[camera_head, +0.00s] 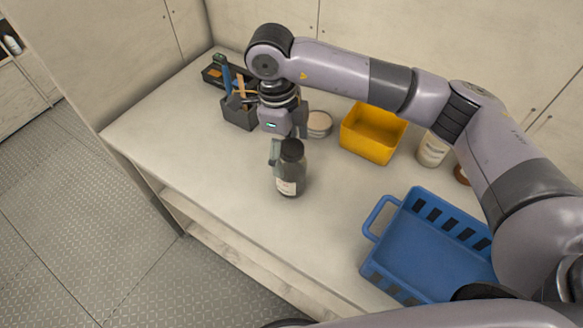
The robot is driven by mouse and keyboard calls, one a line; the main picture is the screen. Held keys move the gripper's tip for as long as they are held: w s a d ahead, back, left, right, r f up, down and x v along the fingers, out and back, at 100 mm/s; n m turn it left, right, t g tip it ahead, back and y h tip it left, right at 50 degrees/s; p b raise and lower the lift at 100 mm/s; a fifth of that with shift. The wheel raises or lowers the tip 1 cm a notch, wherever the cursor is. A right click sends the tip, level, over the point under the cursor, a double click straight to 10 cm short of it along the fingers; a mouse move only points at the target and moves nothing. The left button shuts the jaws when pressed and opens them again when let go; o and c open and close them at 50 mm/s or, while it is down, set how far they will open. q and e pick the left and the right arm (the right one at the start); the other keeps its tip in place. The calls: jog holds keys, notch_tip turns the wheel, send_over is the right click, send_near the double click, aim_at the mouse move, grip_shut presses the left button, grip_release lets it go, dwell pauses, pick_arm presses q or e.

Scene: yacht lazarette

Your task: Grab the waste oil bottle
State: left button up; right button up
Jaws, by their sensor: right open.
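The waste oil bottle (288,178) stands upright on the pale bench, left of the middle of the head view. It is dark, with a black cap and a light label low on its side. My right gripper (287,143) is open and points down at the bottle's cap. One finger shows at the left of the cap, and the other shows behind it to the right. I cannot tell whether either finger touches the bottle. My left gripper is not in view.
A blue basket (425,262) with a side handle stands at the front right. A yellow bin (367,138), a round tin (319,123) and a white bottle (432,150) stand behind. A dark tool caddy (238,114) is at back left. The bench left of the bottle is clear.

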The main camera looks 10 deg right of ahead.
jog(key=f+p, duration=0.1)
jog(key=f, duration=0.1)
jog(key=d+f+p, duration=0.1)
jog(key=shift+f, duration=0.35)
jog(key=shift+s+f, duration=0.1)
jog(key=shift+f, duration=0.4)
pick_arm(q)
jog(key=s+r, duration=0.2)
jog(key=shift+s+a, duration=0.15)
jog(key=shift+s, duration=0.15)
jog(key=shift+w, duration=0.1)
pick_arm(e)
jog(key=shift+c, duration=0.4)
jog(key=c, duration=0.4)
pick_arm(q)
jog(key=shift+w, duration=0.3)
pick_arm(e)
jog(key=c, duration=0.8)
jog(key=shift+o, duration=0.2)
